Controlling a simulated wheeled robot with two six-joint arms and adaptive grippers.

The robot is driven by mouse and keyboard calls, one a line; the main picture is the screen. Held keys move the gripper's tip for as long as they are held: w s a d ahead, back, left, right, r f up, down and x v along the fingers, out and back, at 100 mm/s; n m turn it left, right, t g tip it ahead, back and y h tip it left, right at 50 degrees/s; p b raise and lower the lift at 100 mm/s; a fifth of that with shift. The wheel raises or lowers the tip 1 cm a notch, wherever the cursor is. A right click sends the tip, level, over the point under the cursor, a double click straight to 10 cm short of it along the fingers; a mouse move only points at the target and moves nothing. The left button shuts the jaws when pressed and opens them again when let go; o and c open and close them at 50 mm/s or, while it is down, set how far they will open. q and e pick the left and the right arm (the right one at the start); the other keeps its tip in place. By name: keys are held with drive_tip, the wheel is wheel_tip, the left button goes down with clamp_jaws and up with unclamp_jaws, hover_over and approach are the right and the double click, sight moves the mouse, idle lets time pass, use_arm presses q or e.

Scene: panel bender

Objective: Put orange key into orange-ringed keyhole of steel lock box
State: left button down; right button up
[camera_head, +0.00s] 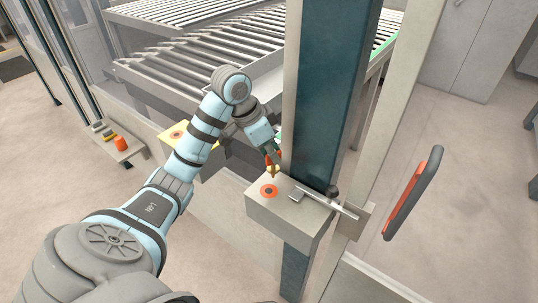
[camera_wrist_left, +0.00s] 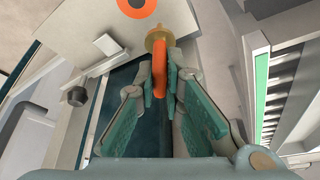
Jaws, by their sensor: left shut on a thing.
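The steel lock box (camera_head: 285,222) is mounted on the dark post. Its top has an orange-ringed keyhole (camera_head: 268,190), partly cut off at the top edge of the left wrist view (camera_wrist_left: 137,6). My left gripper (camera_head: 270,149) is shut on the orange key (camera_head: 278,157), whose brass end (camera_head: 273,171) points down. The key is just above the box, behind the ring in the head view, not in the keyhole. In the left wrist view the orange key (camera_wrist_left: 160,72) sits between the teal-padded fingers. My right gripper is not in view.
A metal latch bar (camera_head: 328,201) with a dark knob (camera_head: 332,191) lies beside the keyhole. The post (camera_head: 335,90) rises close to my gripper. An orange-and-grey handle (camera_head: 412,192) is at right.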

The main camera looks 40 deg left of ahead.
use_arm(q)
drive_tip(key=shift+w+d+f, duration=0.1)
drive_tip(key=shift+w+d, duration=0.05)
drive_tip(key=shift+w, duration=0.15)
drive_tip(key=shift+s, duration=0.75)
drive_tip(key=shift+f, duration=0.25)
drive_tip(key=shift+w+f, duration=0.25)
drive_tip(key=shift+f, duration=0.15)
drive_tip(key=c, duration=2)
unclamp_jaws()
drive_tip(key=shift+w+f, duration=0.1)
drive_tip(key=o, duration=0.4)
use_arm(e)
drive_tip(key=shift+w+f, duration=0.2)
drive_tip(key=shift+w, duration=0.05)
use_arm(q)
drive_tip(key=shift+s, duration=0.2)
